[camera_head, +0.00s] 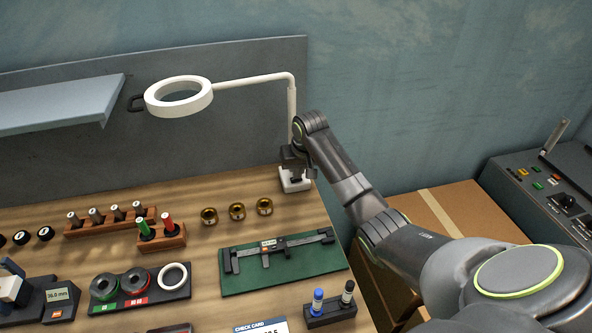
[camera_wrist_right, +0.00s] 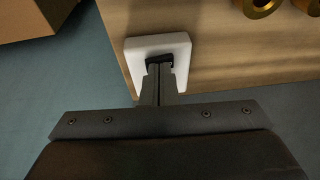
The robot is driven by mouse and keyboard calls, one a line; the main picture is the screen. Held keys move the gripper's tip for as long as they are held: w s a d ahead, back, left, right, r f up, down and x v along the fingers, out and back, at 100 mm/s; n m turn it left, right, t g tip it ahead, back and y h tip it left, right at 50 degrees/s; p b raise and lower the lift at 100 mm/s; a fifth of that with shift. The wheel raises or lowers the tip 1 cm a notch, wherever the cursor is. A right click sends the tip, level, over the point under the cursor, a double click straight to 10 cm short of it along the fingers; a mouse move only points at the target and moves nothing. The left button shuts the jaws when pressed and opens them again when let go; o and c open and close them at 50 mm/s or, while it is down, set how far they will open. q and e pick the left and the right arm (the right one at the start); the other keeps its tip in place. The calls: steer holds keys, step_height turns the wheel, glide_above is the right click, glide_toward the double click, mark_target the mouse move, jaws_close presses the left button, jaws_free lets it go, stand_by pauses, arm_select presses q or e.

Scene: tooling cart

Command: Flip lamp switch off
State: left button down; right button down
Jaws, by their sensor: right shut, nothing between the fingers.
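The lamp (camera_head: 180,96) has a white ring head on a white arm and post above the back right of the wooden bench. Its white square base (camera_head: 294,181) also shows in the right wrist view (camera_wrist_right: 181,45). A small black switch (camera_wrist_right: 158,60) sits on the base, partly hidden by my fingers. My right gripper (camera_head: 292,166) is shut and empty; its fingertips (camera_wrist_right: 159,68) are right at the switch. I cannot tell whether they press on it or which way the switch is set. My left gripper is not in view.
Brass rings (camera_head: 237,211) stand left of the base, and a caliper lies on a green mat (camera_head: 282,279) in front. A grey panel (camera_head: 240,110) rises behind. A cardboard box (camera_head: 470,212) and a control console (camera_head: 545,200) are at the right.

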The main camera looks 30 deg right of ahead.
steer(key=r+p, duration=0.2)
steer(key=p, duration=0.1)
steer(key=r+p, duration=0.2)
steer(key=shift+w+a+r, duration=0.1)
steer(key=shift+a, duration=0.25)
steer(key=s+a+r+b, duration=0.2)
steer(key=a+r, duration=0.1)
steer(key=r, duration=0.5)
steer(key=shift+a+r, duration=0.35)
steer(key=shift+r, duration=0.05)
